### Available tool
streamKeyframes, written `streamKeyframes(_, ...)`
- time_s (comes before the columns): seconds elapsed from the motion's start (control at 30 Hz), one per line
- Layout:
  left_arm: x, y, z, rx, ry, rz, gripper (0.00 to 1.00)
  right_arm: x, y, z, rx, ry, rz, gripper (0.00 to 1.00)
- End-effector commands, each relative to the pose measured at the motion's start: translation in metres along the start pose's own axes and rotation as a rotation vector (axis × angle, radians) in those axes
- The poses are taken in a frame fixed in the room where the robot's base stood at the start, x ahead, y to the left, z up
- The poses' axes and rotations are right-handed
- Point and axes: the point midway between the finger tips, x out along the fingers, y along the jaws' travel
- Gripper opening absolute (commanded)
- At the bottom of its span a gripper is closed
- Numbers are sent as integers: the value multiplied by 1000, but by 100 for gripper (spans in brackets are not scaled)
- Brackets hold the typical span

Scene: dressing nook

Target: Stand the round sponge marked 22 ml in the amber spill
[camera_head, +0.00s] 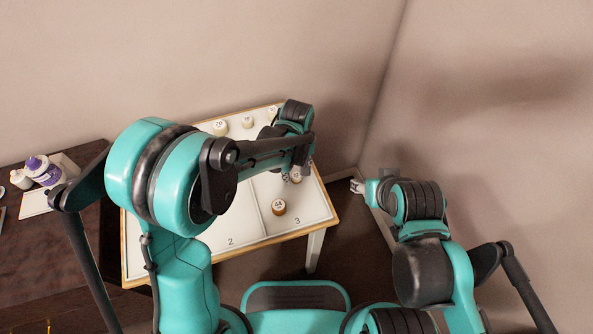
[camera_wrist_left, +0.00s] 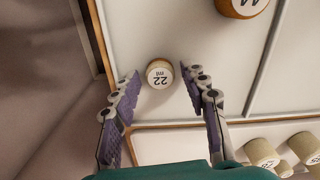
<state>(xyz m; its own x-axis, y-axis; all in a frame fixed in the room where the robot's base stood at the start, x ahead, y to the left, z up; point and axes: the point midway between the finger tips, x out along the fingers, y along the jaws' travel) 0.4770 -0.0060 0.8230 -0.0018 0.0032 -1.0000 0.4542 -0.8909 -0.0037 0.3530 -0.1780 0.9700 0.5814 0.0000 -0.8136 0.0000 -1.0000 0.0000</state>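The round cream sponge marked 22 ml (camera_wrist_left: 160,74) stands on the white tray surface between the fingers of my left gripper (camera_wrist_left: 160,82). The fingers are open, with a gap on each side of the sponge. In the head view the left gripper (camera_head: 297,171) is over the tray's right part, and the sponge (camera_head: 296,177) is partly hidden by it. A sponge with amber-brown sides marked 44 (camera_head: 279,207) stands nearer in section 3. I cannot make out a separate amber spill. My right gripper (camera_head: 357,186) is right of the table, its fingers too small to read.
The white tray table (camera_head: 245,258) has sections marked 2 and 3, with raised dividers. Several cream sponges (camera_head: 221,127) stand along its far side. My left arm hides much of the tray. A purple-and-white bottle (camera_head: 43,171) stands on the dark side table (camera_head: 62,255).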

Motion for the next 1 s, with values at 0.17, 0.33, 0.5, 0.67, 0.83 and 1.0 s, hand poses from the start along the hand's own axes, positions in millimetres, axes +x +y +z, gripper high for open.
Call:
streamKeyframes(0.17,0,0,0,0,0,0,50,0,0,0,0,0,0,49)
streamKeyframes(0.33,-4,0,0,0,0,0,50,-3,0,-2,0,0,0,49)
streamKeyframes(0.5,-29,0,0,0,0,0,50,-13,0,-9,0,0,0,49)
streamKeyframes(0.67,-67,0,0,0,0,0,50,-25,0,-18,0,0,0,49)
streamKeyframes(0.83,-101,0,0,0,0,0,50,-35,0,-25,0,0,0,49)
streamKeyframes(1.0,-120,0,0,0,0,0,50,-40,0,-29,0,0,0,49)
